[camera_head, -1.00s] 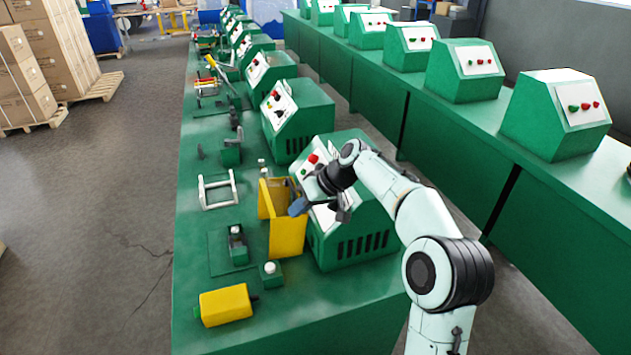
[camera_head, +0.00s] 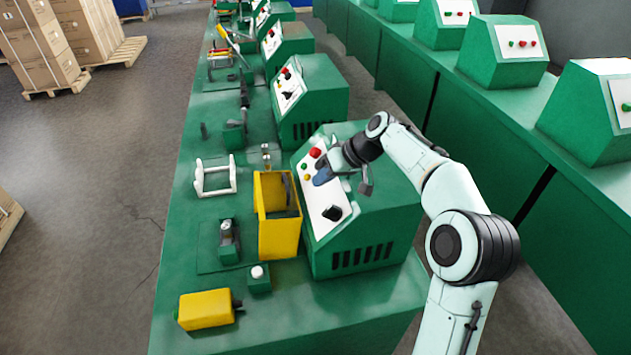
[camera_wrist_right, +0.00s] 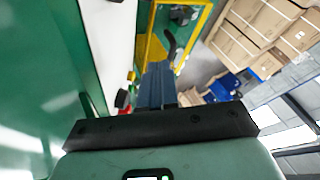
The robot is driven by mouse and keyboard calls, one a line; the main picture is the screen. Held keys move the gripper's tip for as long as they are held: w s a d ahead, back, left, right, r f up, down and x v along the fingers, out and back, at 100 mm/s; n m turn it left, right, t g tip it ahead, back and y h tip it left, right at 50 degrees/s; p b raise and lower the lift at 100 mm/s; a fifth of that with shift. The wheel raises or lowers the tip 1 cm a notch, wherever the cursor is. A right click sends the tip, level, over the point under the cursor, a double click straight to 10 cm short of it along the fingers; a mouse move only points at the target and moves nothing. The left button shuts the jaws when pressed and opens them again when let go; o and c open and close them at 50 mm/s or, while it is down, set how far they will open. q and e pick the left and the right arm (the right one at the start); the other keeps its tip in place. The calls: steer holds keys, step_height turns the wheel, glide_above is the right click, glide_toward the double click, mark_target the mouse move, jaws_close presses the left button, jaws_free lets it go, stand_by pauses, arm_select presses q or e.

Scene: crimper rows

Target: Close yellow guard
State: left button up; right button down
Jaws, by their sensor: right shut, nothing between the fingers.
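The yellow guard (camera_head: 279,238) stands upright on the green bench, left of the nearest green machine (camera_head: 375,225). From the head it looks box-like and open at the top, with a dark part inside. In the right wrist view, yellow edges of the guard (camera_wrist_right: 206,22) lie beyond the fingertips, with a dark handle between them. My right gripper (camera_head: 322,175) is shut and empty, with blue fingers, over the machine's white control panel (camera_head: 325,205). It is right of the guard and looks apart from it. The fingers also show in the wrist view (camera_wrist_right: 157,85). My left gripper is out of view.
A red button (camera_head: 315,153) sits on the panel near my right fingers. A yellow box (camera_head: 206,309), a white-topped button block (camera_head: 259,278) and a white frame (camera_head: 214,176) stand on the bench. More machines line the bench behind.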

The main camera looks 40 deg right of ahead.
steer(key=x, duration=0.9)
steer(key=shift+p, duration=0.35)
